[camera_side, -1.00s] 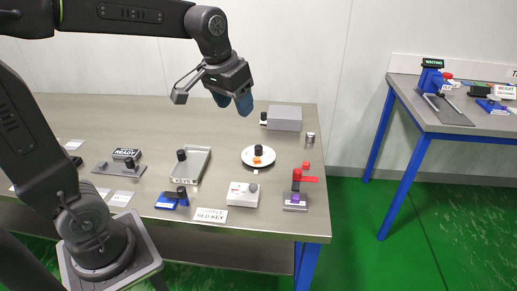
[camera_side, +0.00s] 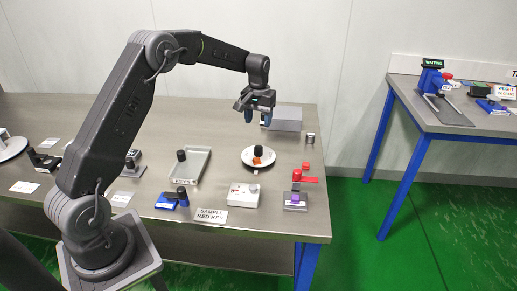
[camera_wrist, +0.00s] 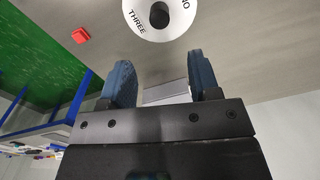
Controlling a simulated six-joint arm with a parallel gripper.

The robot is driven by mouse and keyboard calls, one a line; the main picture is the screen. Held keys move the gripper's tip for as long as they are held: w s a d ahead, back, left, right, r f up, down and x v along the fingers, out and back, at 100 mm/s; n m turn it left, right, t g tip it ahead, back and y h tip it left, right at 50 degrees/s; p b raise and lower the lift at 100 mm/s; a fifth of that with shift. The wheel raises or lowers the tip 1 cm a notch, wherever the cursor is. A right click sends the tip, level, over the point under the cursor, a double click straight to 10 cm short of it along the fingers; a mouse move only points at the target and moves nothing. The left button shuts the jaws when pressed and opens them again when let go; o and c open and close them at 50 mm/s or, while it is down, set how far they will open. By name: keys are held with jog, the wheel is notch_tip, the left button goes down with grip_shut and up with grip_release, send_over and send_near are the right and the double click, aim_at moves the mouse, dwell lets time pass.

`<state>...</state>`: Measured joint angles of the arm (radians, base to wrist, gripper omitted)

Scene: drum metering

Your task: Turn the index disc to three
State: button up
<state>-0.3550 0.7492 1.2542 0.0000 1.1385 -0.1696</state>
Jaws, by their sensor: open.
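In the wrist view the disc (camera_wrist: 140,22) shows at the top edge, partly cut off, with the word THREE and part of another word readable. Its dark knob (camera_wrist: 159,14) is seen from above. My gripper (camera_side: 258,118) is open and empty, above and behind the disc, apart from it. Its two blue fingers show spread in the wrist view (camera_wrist: 163,80).
A grey box (camera_side: 287,118) stands behind the disc, close to my gripper. A small metal cylinder (camera_side: 310,138) and a red-handled device (camera_side: 296,195) are to the right.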

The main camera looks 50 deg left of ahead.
aim_at(258, 147)
notch_tip(258, 147, down, 12)
jog(key=shift+r, duration=0.1)
dwell(0.4)
jog(key=c, duration=0.9)
